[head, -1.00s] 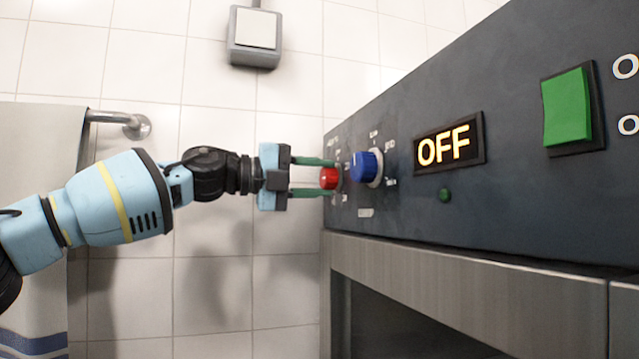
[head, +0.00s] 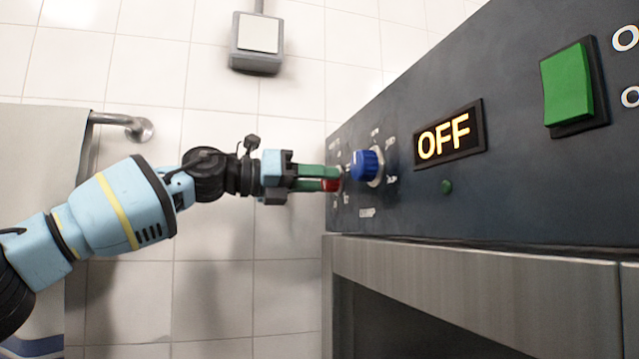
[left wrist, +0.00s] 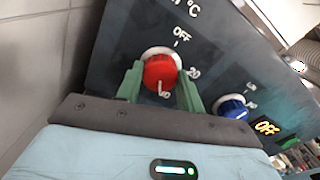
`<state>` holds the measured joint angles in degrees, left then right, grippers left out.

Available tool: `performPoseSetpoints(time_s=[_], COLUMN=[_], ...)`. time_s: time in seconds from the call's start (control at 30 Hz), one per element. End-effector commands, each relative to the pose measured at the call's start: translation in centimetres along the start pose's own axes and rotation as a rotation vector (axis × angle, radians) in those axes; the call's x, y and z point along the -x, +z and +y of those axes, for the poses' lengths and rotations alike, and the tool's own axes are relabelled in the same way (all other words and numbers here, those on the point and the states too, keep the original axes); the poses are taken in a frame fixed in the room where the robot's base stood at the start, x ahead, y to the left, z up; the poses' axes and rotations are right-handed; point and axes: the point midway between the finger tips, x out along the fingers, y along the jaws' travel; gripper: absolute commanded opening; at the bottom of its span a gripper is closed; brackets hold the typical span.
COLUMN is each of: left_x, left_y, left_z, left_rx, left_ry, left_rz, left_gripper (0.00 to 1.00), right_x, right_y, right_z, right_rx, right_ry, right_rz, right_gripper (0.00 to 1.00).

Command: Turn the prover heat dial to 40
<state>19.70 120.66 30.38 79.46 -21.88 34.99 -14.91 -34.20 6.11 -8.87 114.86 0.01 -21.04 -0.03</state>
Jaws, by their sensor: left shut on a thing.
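The red dial (left wrist: 160,74) sits on the dark panel under a "°C" mark, with "OFF" above it and "20" at its right. Another number lies at its lower edge, too small to read surely. My left gripper (head: 328,178) is shut on the red dial, one green finger on each side of it in the left wrist view. In the head view, the fingers hide much of the red dial (head: 331,185). I cannot tell surely which mark the dial points at. My right gripper is not in view.
A blue dial (head: 366,165) stands close to the right of the red one. Farther right are a display (head: 449,136) reading "OFF", a small green lamp (head: 447,186) and a green switch (head: 567,84). A tiled wall is behind my arm.

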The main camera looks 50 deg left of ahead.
Motion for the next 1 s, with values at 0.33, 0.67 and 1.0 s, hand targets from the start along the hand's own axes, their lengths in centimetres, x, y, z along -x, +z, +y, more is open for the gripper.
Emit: performPoseSetpoints(time_s=[0.33,0.67,1.0], left_x=[0.02,0.0,0.04], left_y=[0.04,0.02,0.08], left_z=[0.03,0.02,0.01], left_rx=[-0.326,-0.638,-0.902], left_ry=[0.0,0.0,0.001], left_rz=[-0.003,-0.001,-0.003], left_gripper=[0.15,0.15,0.15], right_x=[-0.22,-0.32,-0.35], right_y=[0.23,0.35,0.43], right_z=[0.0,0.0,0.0], right_rx=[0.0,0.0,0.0], right_ry=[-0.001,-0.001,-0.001], right_rz=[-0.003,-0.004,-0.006], right_gripper=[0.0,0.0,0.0])
